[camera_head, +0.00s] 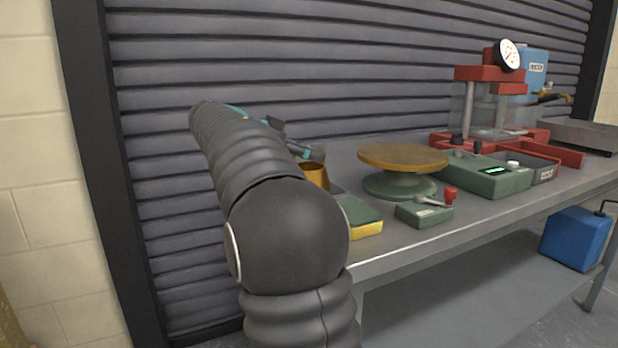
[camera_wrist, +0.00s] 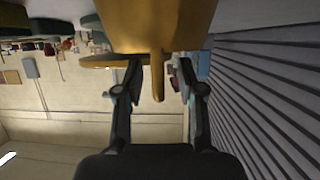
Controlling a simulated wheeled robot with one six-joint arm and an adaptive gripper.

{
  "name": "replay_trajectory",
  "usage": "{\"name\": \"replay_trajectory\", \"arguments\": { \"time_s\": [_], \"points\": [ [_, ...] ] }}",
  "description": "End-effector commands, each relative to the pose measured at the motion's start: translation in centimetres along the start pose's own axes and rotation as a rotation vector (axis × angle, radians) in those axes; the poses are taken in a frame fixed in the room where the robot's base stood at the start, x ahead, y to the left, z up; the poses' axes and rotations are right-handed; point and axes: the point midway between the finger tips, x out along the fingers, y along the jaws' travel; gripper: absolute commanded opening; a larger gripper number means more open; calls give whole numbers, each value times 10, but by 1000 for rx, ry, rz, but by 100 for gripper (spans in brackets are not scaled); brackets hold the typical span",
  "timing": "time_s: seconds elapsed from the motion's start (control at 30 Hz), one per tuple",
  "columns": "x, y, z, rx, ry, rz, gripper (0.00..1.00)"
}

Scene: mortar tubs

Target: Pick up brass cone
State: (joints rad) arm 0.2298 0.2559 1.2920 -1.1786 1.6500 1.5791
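The brass cone (camera_head: 316,176) stands on the grey bench behind my arm, which hides its left part. My gripper (camera_wrist: 160,72) is open, one finger on each side of that bar, with gaps visible on both sides. In the head view my gripper (camera_head: 308,152) is at the cone's top and partly hidden by my arm.
A brown-topped turntable (camera_head: 403,158) stands right of the cone. A green and yellow sponge (camera_head: 359,216) and a small green box (camera_head: 424,213) lie near the front edge. A ribbed shutter (camera_head: 350,70) is close behind. A red press (camera_head: 490,110) stands farther right.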

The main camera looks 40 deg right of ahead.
Motion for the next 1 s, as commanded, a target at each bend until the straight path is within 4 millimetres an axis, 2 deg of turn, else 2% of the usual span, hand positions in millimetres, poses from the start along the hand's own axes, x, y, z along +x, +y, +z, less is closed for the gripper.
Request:
{"name": "replay_trajectory", "arguments": {
  "time_s": [0.1,0.2,0.47,0.6,0.63,1.0],
  "points": [
    [16,0,0,-1,0,2,38],
    [22,0,0,0,0,1,38],
    [24,0,0,0,0,-1,38],
    [24,0,0,0,0,-1,4],
    [24,0,0,0,0,-1,0],
    [23,0,-1,1,1,-1,0]
  ]
}}
